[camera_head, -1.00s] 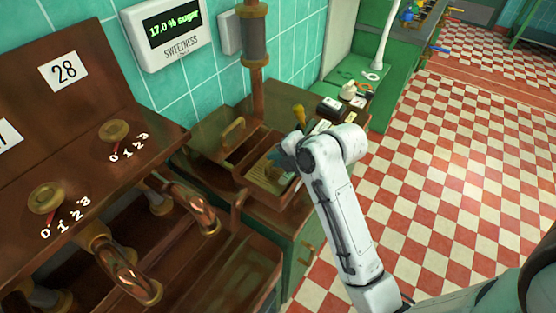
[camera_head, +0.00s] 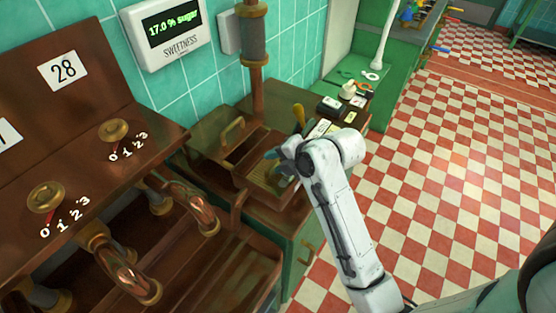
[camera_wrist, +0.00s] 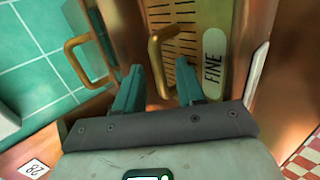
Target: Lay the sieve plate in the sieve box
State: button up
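A brass-coloured slotted sieve plate (camera_wrist: 185,55) with a white "FINE" label and an arched handle (camera_wrist: 158,48) shows in the wrist view. In the head view the slotted plate (camera_head: 259,178) lies within a copper frame (camera_head: 238,175), partly hidden by my gripper. I cannot tell whether this frame is the sieve box. My gripper (camera_wrist: 158,80) has its two teal fingers apart, with the lower part of the plate's handle between them. Contact with the handle is not clear. In the head view my gripper (camera_head: 281,168) is over the plate's right part.
A second arched handle (camera_wrist: 86,60) stands left of the fingers. A vertical copper pipe (camera_head: 256,75) rises behind. A yellow-handled tool (camera_head: 299,115) and small items lie beyond the arm. The checkered floor at right is open.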

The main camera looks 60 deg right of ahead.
jog(key=p+v, duration=0.1)
jog(key=v, duration=1.1)
jog(key=shift+r+p, duration=0.15)
jog(key=shift+p, duration=0.25)
jog(key=shift+c, duration=0.4)
dwell(0.3)
